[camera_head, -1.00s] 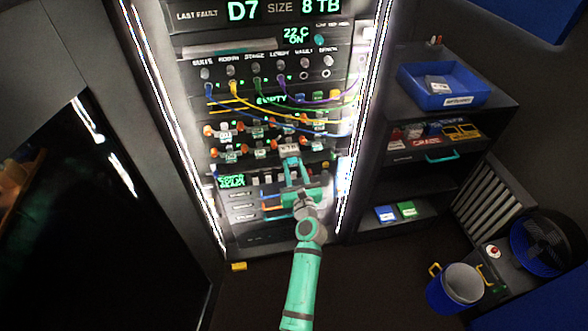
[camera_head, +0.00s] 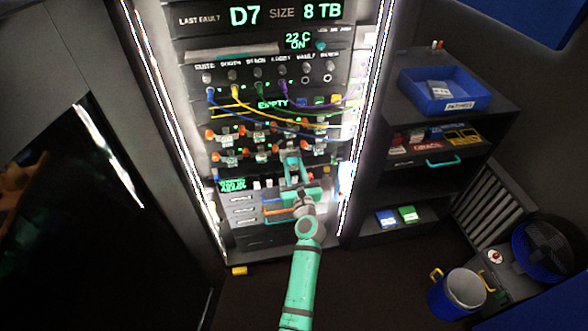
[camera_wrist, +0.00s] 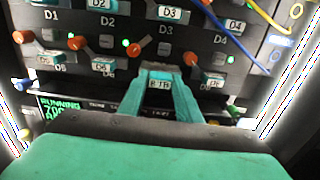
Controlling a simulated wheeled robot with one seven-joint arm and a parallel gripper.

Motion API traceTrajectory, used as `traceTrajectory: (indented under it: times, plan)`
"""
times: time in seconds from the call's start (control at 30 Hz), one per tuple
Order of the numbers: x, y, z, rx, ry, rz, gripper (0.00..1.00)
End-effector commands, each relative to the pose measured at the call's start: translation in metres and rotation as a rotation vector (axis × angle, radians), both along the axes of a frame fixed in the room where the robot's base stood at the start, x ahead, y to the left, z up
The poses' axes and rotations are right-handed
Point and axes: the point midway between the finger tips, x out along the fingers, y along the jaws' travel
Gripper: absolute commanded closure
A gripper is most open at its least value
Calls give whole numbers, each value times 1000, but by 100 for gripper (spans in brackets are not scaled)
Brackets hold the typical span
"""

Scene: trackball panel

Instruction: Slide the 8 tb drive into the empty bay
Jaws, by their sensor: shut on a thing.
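My gripper (camera_wrist: 161,88) is shut on the 8 TB drive (camera_wrist: 160,84), whose "8 TB" label shows between the two teal fingertips in the wrist view. The drive is at the third position of the lower bay row, between D6 (camera_wrist: 103,66) and D8 (camera_wrist: 213,82). The fingers hide most of the bay opening and the drive's sides, so I cannot tell how deep it sits. An orange lever (camera_wrist: 139,48) stands just above and left of the drive. In the head view my gripper (camera_head: 292,160) is at the rack's lower drive row.
Coloured cables (camera_head: 300,123) hang across the rack above the bays. A lit "RUNNING" screen (camera_wrist: 60,108) is below left of the drive. A blue bin (camera_head: 440,90) and shelves stand right of the rack. The floor in front is mostly clear.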

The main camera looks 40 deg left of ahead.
Motion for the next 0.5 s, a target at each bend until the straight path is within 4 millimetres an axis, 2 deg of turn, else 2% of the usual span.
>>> traceTrajectory:
  times: [0.5]
  plan:
    - [7,9,1,1,-1,0,91]
